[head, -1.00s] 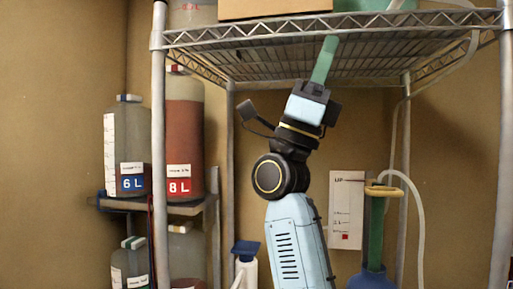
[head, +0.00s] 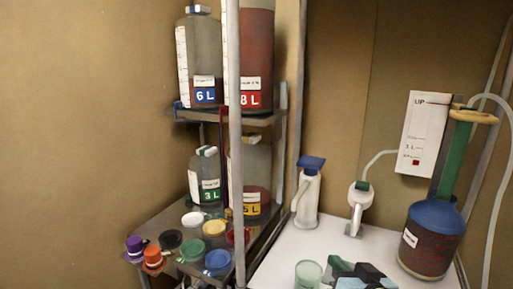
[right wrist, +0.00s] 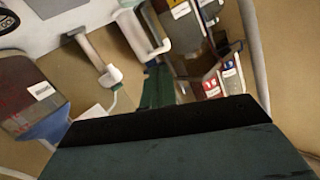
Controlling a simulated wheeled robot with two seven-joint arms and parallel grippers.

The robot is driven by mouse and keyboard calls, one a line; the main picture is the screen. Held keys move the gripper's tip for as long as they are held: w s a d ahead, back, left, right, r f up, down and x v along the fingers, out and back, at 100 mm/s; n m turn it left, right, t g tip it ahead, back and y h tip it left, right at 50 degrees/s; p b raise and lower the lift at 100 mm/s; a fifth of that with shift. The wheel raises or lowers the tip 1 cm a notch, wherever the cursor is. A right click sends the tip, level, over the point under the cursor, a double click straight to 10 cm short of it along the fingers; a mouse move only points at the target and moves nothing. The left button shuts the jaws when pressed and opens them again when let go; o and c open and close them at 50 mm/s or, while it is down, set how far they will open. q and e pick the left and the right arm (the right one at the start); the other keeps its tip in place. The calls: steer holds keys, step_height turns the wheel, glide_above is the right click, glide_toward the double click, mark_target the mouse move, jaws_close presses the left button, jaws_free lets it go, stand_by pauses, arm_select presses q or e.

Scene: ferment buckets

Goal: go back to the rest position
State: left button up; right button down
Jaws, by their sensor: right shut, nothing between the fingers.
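My right gripper (head: 340,265) shows low in the head view, cut by the bottom edge, above the white worktop. Its green fingers also show in the right wrist view (right wrist: 157,85), side by side, shut with nothing between them. It is to the right of a pale green cup (head: 308,274) and left of the blue-topped bucket (head: 430,248) of dark red liquid. Whether it touches the worktop cannot be told. My left gripper is not in view.
A white bottle with a blue cap (head: 308,195) and a white pump-like fitting (head: 360,205) stand at the back of the worktop (head: 282,255). Jugs marked 6 L (head: 204,60) and 8 L (head: 256,60) are on the left shelf. Several coloured caps lie below. A metal post (head: 236,140) rises in front.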

steer(key=s+d+f+n+g+h, duration=0.1)
steer(key=s+d+f+g, duration=0.1)
steer(key=s+f+g, duration=0.5)
steer(key=s+d+f+n+g+h, duration=0.1)
steer(key=s+f, duration=0.4)
steer(key=s, duration=0.6)
steer(key=s+d+f+n+g+h, duration=0.15)
steer(key=s+f+g, duration=0.25)
steer(key=s+f, duration=0.4)
step_height(320, 180, down, 24)
steer(key=s+r+b, duration=0.1)
steer(key=s+b, duration=0.1)
steer(key=s+d+f+g+b, duration=0.1)
steer(key=s+f, duration=0.7)
steer(key=f, duration=0.1)
steer(key=s+d+f+g+b, duration=0.1)
steer(key=s+d+f, duration=0.1)
steer(key=s+f, duration=0.7)
steer(key=shift+d+f, duration=0.25)
steer(key=shift+f, duration=0.25)
steer(key=shift+w, duration=0.15)
